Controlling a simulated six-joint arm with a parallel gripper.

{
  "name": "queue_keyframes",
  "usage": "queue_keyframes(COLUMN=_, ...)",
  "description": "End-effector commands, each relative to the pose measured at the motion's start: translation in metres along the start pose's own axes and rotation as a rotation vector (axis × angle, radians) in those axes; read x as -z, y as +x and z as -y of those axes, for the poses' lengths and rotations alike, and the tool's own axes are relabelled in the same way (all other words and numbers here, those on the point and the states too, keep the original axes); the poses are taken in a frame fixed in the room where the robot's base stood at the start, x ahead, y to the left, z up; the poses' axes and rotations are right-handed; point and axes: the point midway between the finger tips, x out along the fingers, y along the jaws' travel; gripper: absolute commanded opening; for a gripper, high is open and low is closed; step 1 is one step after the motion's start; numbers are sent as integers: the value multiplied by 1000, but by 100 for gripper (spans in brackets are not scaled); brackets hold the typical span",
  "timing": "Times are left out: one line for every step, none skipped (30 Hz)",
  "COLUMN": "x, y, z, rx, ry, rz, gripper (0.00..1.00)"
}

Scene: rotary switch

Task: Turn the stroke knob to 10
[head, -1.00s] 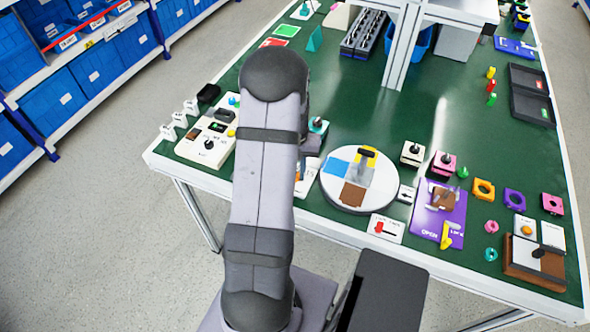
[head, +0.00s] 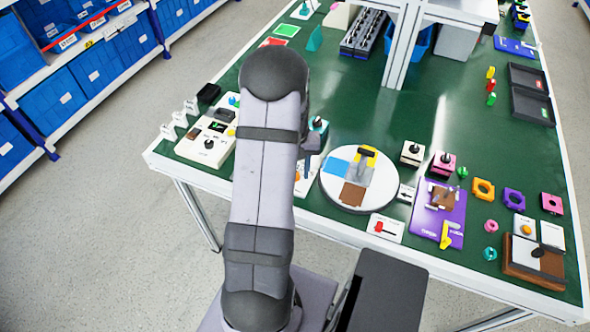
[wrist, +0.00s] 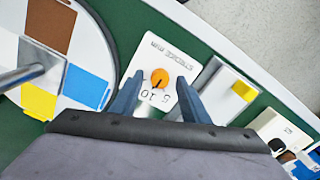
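The stroke knob (wrist: 160,78) is a small orange dial on a white plate (wrist: 178,52) with "STROKE MM" printed on it, seen upside down in the wrist view. The printed 5 and 10 lie on the gripper side of the dial. A short dark mark shows on the knob, but its exact reading is too small to tell. My gripper (wrist: 158,92) is open, one finger on either side of the knob, with gaps between. I cannot tell its height above the plate. In the head view the plate (head: 306,178) is partly hidden by my arm.
A white round disc (head: 335,193) with coloured patches stands right of the plate in the head view. A switch panel (head: 190,150) lies to the left of my arm. In the wrist view another white block with a yellow patch (wrist: 243,90) sits close by.

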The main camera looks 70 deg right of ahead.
Motion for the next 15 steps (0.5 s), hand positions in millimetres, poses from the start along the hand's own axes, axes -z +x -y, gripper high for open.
queue_keyframes(x=0, y=0, z=0, rx=0, ry=0, rz=1, gripper=42)
queue_keyframes(x=0, y=0, z=0, rx=0, ry=0, rz=1, gripper=42)
queue_keyframes(x=0, y=0, z=0, rx=0, ry=0, rz=1, gripper=42)
queue_keyframes(x=0, y=-1, z=0, rx=0, ry=0, rz=1, gripper=42)
queue_keyframes(x=0, y=-2, z=0, rx=0, ry=0, rz=0, gripper=42)
queue_keyframes(x=0, y=-4, z=0, rx=0, ry=0, rz=-1, gripper=42)
queue_keyframes(x=0, y=-6, z=0, rx=0, ry=0, rz=-1, gripper=42)
queue_keyframes(x=0, y=-8, z=0, rx=0, ry=0, rz=-1, gripper=42)
queue_keyframes(x=0, y=-12, z=0, rx=0, ry=0, rz=-1, gripper=42)
queue_keyframes(x=1, y=-16, z=0, rx=0, ry=0, rz=-3, gripper=42)
queue_keyframes(x=1, y=-19, z=0, rx=0, ry=0, rz=-3, gripper=42)
queue_keyframes(x=0, y=-25, z=0, rx=0, ry=0, rz=-3, gripper=42)
queue_keyframes(x=1, y=-29, z=0, rx=-1, ry=0, rz=-4, gripper=42)
queue_keyframes(x=1, y=-33, z=0, rx=0, ry=0, rz=-3, gripper=42)
queue_keyframes(x=1, y=-39, z=0, rx=-1, ry=0, rz=-5, gripper=42)
